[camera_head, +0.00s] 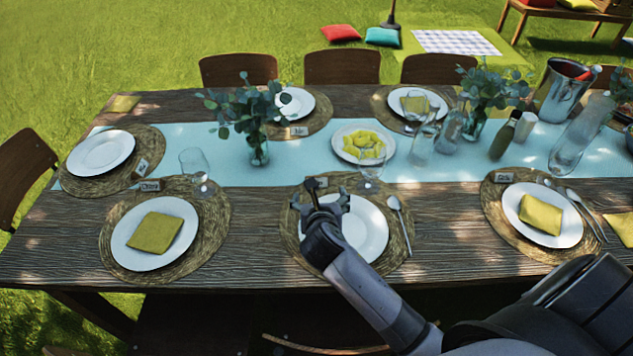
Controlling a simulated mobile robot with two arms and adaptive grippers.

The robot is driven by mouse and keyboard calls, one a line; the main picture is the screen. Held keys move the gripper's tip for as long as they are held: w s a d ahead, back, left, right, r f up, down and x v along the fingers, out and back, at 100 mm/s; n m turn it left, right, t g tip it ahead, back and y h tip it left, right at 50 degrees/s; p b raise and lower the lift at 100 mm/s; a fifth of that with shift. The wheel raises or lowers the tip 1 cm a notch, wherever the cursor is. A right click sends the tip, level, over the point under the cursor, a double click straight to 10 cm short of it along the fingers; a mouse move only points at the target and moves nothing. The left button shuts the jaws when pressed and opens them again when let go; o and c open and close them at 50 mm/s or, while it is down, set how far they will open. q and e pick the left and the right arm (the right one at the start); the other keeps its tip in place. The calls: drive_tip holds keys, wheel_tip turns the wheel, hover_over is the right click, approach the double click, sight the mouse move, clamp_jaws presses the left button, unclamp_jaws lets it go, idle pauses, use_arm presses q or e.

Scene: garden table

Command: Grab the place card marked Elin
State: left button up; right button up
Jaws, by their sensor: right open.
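Several small dark place cards with pale writing stand on the table. One card (321,182) stands at the top edge of the front middle place mat, right by the fingers of my right gripper (318,196) and partly hidden by them. Other cards are at the front left mat (150,185), the left end mat (142,167), the back middle mat (299,131) and the front right mat (503,177). The writing is too small to tell surely which one says Elin. My right gripper is open and empty above the front middle plate (367,238). My left gripper is out of view.
A spoon (400,222) lies right of the front middle plate. A glass (371,173) and a plate of yellow food (343,150) stand beyond the gripper. A vase of leaves (257,140) is further left. Bottles and a metal bucket (558,92) crowd the right.

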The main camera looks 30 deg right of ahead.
approach(317, 177)
drive_tip(key=x, duration=0.4)
drive_tip(key=shift+r+b, duration=0.25)
drive_tip(key=shift+b, duration=0.15)
drive_tip(key=shift+b+x, duration=0.4)
drive_tip(key=shift+x, duration=2.3)
drive_tip(key=shift+s+a+f, duration=0.1)
drive_tip(key=shift+f, duration=0.05)
drive_tip(key=shift+c, duration=0.4)
drive_tip(key=c, duration=1.1)
